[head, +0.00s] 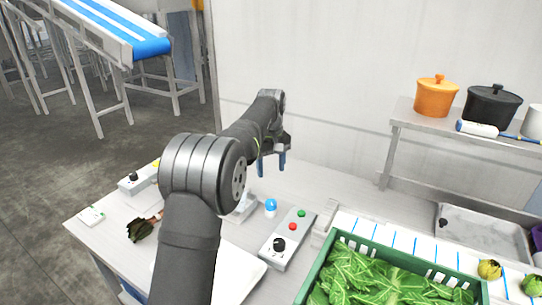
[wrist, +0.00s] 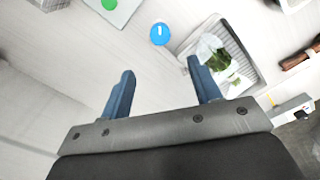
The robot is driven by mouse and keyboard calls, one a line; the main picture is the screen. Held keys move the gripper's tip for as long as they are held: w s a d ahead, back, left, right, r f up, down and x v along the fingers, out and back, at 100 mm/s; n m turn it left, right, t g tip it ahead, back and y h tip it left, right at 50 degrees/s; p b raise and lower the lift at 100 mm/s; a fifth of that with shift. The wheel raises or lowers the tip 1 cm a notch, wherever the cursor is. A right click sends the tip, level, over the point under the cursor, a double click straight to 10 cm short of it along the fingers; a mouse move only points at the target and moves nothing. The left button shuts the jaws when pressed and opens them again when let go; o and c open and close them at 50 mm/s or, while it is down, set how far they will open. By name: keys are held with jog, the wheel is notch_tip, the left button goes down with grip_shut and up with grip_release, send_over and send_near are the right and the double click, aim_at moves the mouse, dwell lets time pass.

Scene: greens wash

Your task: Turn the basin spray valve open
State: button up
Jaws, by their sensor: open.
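A blue round knob (head: 271,206) with a white mark stands on the table; in the wrist view the knob (wrist: 160,33) lies ahead of and between my fingertips. It looks like the valve, but I see no label. A ridged grey basin (wrist: 247,75) holding some greens (wrist: 222,60) sits right of it in the wrist view. In the head view my arm mostly hides the basin (head: 244,208). My gripper (head: 271,164) is open and empty, raised above the table and apart from the knob. Its two blue fingers also show in the wrist view (wrist: 160,67).
A control box (head: 270,256) with red and green buttons and a black dial is right of the blue knob. A green crate (head: 333,247) of leafy greens stands at front right. A shelf (head: 470,133) with pots is at back right. A wall (head: 320,80) rises behind the table.

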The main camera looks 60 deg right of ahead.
notch_tip(320, 180, up, 4)
send_over(271, 202)
jog(key=shift+r, duration=0.1)
dwell(0.6)
notch_tip(271, 202, down, 18)
jog(key=shift+r, duration=0.25)
dwell(0.4)
jog(key=shift+r, duration=0.1)
